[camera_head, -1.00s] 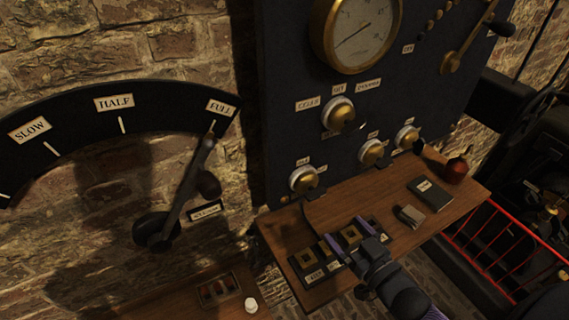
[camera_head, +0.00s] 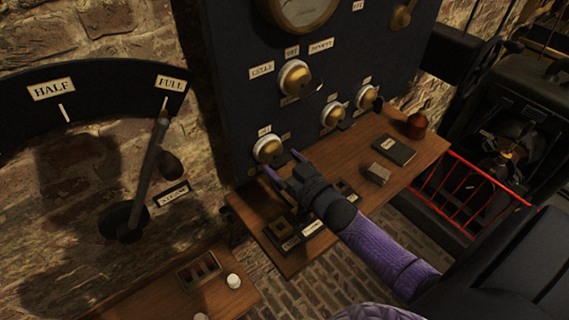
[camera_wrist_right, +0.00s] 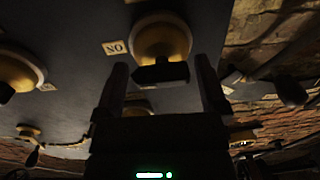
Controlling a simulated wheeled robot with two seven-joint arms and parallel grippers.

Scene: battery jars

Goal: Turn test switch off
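A dark upright panel carries several round brass switches on white bases. The lower-left brass switch (camera_head: 268,149) sits just above the wooden shelf, with small labels too small to read for certain. My right gripper (camera_head: 284,165) is at this switch, its two purple fingers apart and pointing at the panel. In the right wrist view, a brass switch (camera_wrist_right: 161,40) with a black lever (camera_wrist_right: 160,73) lies ahead, between the lines of the open fingers (camera_wrist_right: 162,88). A label beside it reads "NO" in that view. Contact cannot be told. My left gripper is not in view.
Other switches (camera_head: 295,78) sit above and right. A large lever (camera_head: 150,165) stands left, and a red railing (camera_head: 465,195) right.

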